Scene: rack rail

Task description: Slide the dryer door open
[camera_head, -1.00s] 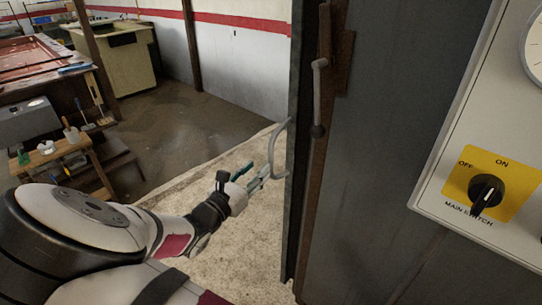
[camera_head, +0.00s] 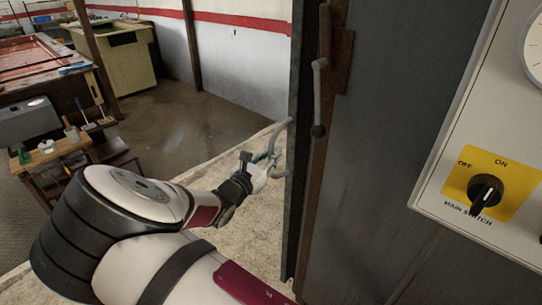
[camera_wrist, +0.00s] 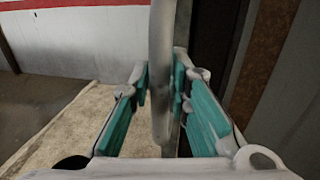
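The dryer door (camera_head: 297,80) shows edge-on as a tall, narrow dark metal panel beside the dryer's rusty frame (camera_head: 325,190). Its grey bent bar handle (camera_head: 276,140) sticks out to the left. My gripper (camera_head: 267,164) is at the handle's lower part. In the wrist view the handle (camera_wrist: 161,60) runs upright between the two teal-padded fingers of my gripper (camera_wrist: 160,88). The fingers stand apart on either side of the bar, and a narrow gap shows on the left. The gripper looks open. Contact on the right side is hard to tell.
A latch lever (camera_head: 318,95) hangs on the frame. A cluttered bench (camera_head: 55,160) stands at the left. Open floor (camera_head: 185,125) lies beyond the handle.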

